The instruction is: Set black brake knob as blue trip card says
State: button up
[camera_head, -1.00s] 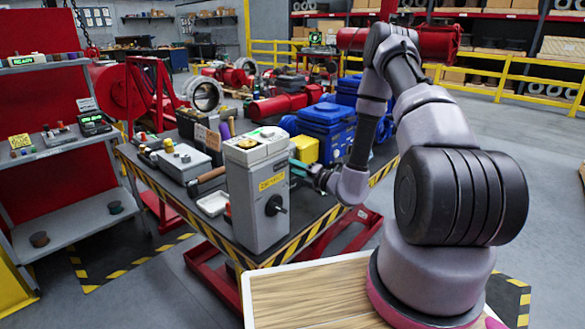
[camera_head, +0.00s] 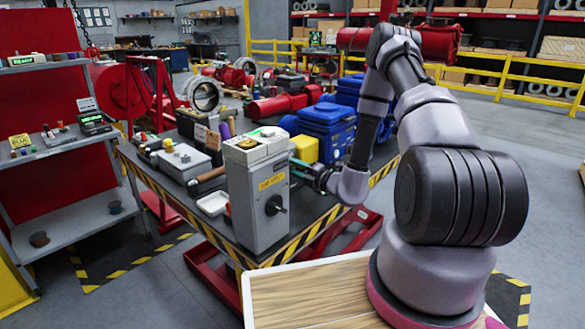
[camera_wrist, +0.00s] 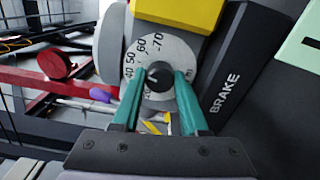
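The black brake knob (camera_wrist: 159,76) sits at the centre of a round pale dial (camera_wrist: 134,59) in the wrist view. The printed numbers 40, 50, 60 and 70 show around its upper left. My gripper (camera_wrist: 160,83) has its two teal fingers on either side of the knob, and both tips appear to meet its edges. The knob's pointer is too small to read surely. In the head view my gripper (camera_head: 302,166) is at the right side of the grey cabinet (camera_head: 257,215), and the knob is hidden there. I cannot make out a blue trip card in any view.
A black panel marked BRAKE (camera_wrist: 228,85) stands right of the dial, and a yellow block (camera_wrist: 180,12) is above it. Blue machine housings (camera_head: 327,127) stand behind my gripper on the striped-edge table (camera_head: 310,229). A black crank (camera_head: 276,205) sticks out of the cabinet front.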

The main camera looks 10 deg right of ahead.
jog(key=o, duration=0.4)
jog(key=shift+c, duration=0.2)
jog(key=shift+s, duration=0.1)
jog(key=v, duration=1)
jog(key=shift+s+d, duration=0.25)
jog(key=shift+s, duration=0.05)
